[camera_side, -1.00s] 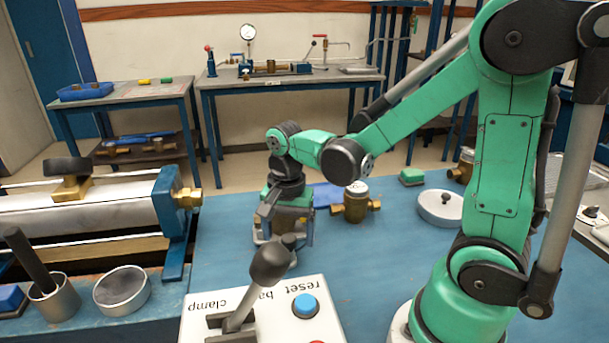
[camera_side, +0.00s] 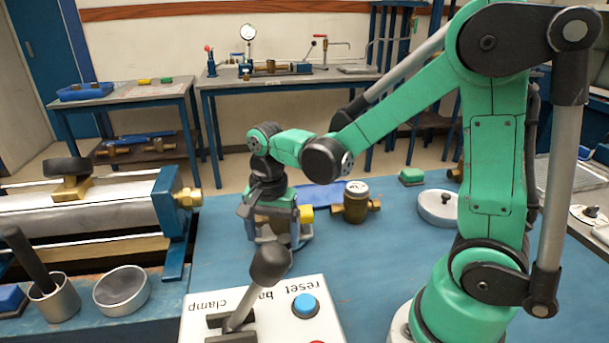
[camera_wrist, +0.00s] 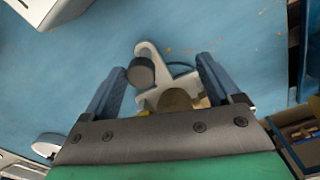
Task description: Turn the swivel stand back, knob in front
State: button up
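The swivel stand (camera_side: 303,232) is on the blue bench under my gripper (camera_side: 268,222), with a brass body partly hidden in it and a yellow part (camera_side: 307,214) showing at its right. In the wrist view the stand's pale metal bracket (camera_wrist: 149,52) and a dark round knob (camera_wrist: 141,72) show between the fingers of my gripper (camera_wrist: 160,88). The fingers are spread apart. The knob is close to the left finger; I cannot tell whether they touch. The lower part of the stand is hidden by the gripper body.
A control box (camera_side: 265,312) with a lever is in front. The clamp bench (camera_side: 80,215) is at left.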

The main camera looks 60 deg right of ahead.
jog(key=shift+w+a, duration=0.1)
jog(key=shift+w, duration=0.2)
jog(key=shift+w+a, duration=0.25)
jog(key=shift+w, duration=0.3)
jog(key=shift+w+a, duration=0.15)
jog(key=shift+w, duration=1.15)
jog(key=shift+o, duration=1.4)
notch_tip(320, 180, up, 6)
jog(key=shift+f, duration=0.25)
